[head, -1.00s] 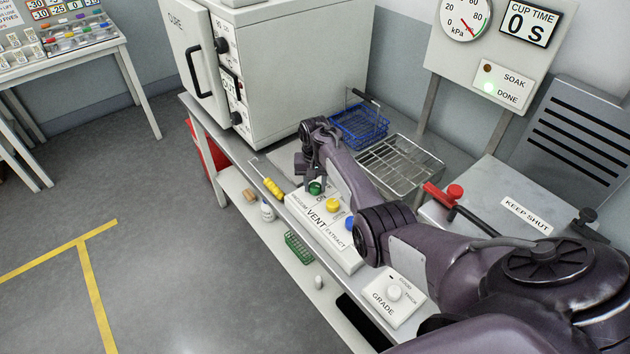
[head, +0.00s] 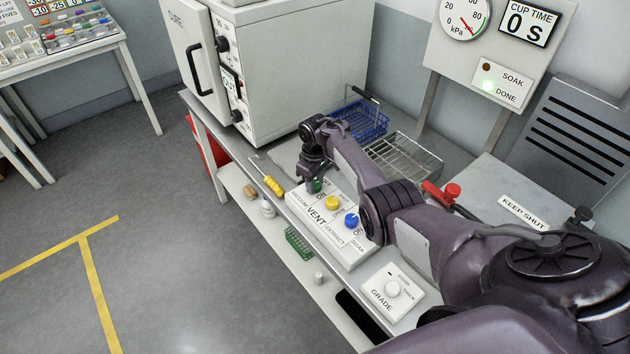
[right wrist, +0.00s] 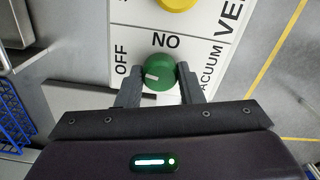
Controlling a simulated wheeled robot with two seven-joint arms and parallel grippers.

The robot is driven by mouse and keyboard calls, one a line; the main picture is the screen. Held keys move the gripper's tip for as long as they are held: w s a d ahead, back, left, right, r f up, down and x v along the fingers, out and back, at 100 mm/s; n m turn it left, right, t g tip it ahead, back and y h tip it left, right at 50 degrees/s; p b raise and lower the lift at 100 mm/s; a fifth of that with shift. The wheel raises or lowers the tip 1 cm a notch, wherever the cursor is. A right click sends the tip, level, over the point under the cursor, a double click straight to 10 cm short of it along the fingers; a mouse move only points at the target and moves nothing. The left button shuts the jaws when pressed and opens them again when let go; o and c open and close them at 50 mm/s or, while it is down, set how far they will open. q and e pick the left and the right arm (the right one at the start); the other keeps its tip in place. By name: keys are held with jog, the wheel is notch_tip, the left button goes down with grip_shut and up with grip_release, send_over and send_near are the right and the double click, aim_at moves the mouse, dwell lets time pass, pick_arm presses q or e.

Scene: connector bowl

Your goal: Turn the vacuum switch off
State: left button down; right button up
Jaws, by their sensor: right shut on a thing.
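The vacuum switch is a green round knob (right wrist: 160,70) on the white control panel (right wrist: 125,12), beside the word VACUUM. In the right wrist view its white mark points left, toward the side with the OFF label (right wrist: 121,60); the ON label (right wrist: 166,42) reads upside down above it. My right gripper (right wrist: 158,77) is shut on the knob, one finger at each side. In the head view the green knob (head: 316,187) shows partly below my right gripper (head: 315,180). My left gripper is not in view.
On the same panel are a yellow knob (head: 333,203) and a blue knob (head: 351,221). A yellow-handled tool (head: 273,186) lies to the left. The white GRADE box (head: 388,293) is nearer. A blue basket (head: 362,120) and wire rack (head: 403,162) stand behind my arm.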

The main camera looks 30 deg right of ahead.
aim_at(315, 183)
jog(key=shift+n, duration=1.1)
jog(key=o, duration=1)
jog(key=shift+c, duration=0.2)
notch_tip(315, 183, up, 8)
jog(key=shift+f+p, duration=0.1)
jog(key=shift+p, duration=0.25)
